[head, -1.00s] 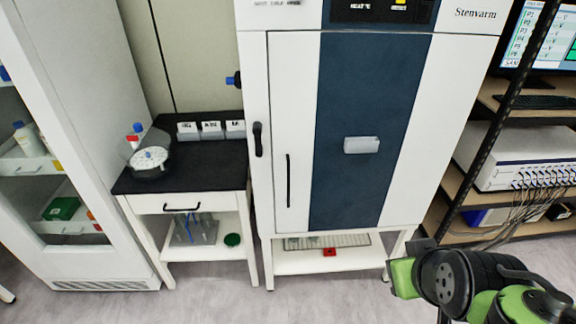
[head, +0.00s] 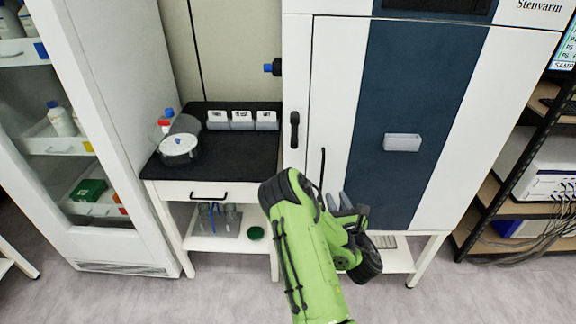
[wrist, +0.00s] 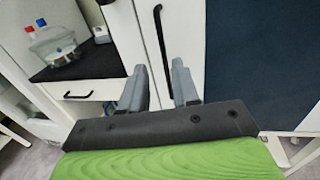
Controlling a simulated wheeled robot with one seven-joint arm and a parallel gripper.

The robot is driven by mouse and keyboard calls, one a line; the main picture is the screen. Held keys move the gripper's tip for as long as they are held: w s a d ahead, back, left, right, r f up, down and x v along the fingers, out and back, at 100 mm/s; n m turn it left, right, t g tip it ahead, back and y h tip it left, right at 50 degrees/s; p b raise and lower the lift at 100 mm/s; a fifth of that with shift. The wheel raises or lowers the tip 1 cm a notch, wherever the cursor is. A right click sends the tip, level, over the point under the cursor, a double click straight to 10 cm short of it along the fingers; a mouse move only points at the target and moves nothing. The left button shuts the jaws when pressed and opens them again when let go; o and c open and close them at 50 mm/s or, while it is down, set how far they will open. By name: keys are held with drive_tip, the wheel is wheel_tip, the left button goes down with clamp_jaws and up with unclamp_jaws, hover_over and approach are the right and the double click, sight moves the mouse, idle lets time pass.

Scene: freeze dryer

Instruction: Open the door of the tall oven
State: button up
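The tall oven (head: 455,130) is a white cabinet with a wide dark blue panel down its door, which is closed. A long, thin, black vertical handle (head: 322,168) runs along the door's left side; it also shows in the wrist view (wrist: 160,35). My gripper (head: 347,200) is in front of the lower door, by the handle's lower part. In the wrist view my gripper (wrist: 162,78) has its two grey fingers apart with nothing held. The handle appears in line with the gap between them; whether it is inside the gap is unclear. My arm hides the handle's lower end.
A black-topped side table (head: 225,150) with a round lidded vessel (head: 180,148) and small labelled boxes stands left of the oven. A glass-fronted white cabinet (head: 110,150) is further left. A shelf rack (head: 500,165) with instruments and cables is at the right.

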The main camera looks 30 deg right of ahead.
sight(323, 167)
drive_tip(key=p+x, duration=0.2)
drive_tip(key=x, duration=1.3)
drive_tip(key=shift+w+d+r, duration=0.1)
drive_tip(key=shift+w+d, duration=0.1)
drive_tip(key=shift+w, duration=0.05)
clamp_jaws()
